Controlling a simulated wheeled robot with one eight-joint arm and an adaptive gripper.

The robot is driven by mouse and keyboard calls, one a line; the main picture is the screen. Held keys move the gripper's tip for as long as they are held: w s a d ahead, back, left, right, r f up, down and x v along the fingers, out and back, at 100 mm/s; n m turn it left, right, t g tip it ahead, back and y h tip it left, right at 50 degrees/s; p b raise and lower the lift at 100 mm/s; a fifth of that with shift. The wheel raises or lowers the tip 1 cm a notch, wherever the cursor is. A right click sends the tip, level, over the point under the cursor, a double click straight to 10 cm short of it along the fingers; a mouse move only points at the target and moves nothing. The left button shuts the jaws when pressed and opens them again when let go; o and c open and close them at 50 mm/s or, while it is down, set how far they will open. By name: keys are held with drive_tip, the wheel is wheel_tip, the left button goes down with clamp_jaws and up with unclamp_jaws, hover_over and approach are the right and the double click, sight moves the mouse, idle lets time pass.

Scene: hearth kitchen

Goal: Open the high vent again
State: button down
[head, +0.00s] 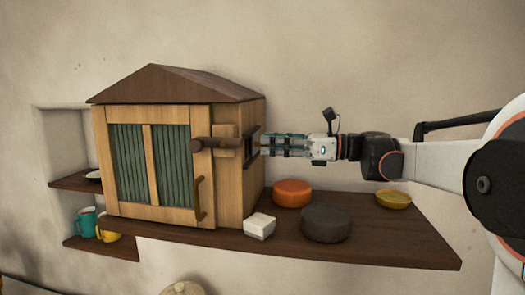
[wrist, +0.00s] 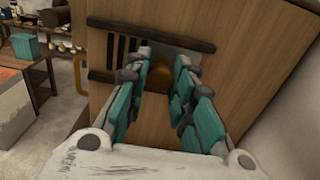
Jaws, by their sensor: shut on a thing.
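A small wooden house-shaped cabinet (head: 228,190) with a dark roof stands on a shelf. The high vent (head: 251,148) is on its right side wall, seen edge-on in the head view. In the wrist view the vent (wrist: 122,52) has dark rails and dark slots showing at its left. A brownish knob (wrist: 131,76) shows between the fingers. My gripper (head: 264,146) reaches the vent from the right; it also shows in the wrist view (wrist: 162,60). It is shut on the knob, whose contact is partly hidden by the fingers.
Below my arm, the shelf (head: 400,245) holds an orange round thing (head: 292,193), a dark round thing (head: 326,224), a white block (head: 260,226) and a yellow dish (head: 394,199).

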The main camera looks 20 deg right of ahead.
drive_tip(key=shift+w+d+r, duration=0.1)
drive_tip(key=shift+w, duration=0.05)
drive_tip(key=c, duration=1.4)
unclamp_jaws()
drive_tip(key=shift+w, duration=0.1)
drive_tip(key=shift+o, duration=0.2)
drive_tip(key=shift+d, duration=0.1)
drive_tip(key=v, duration=1.2)
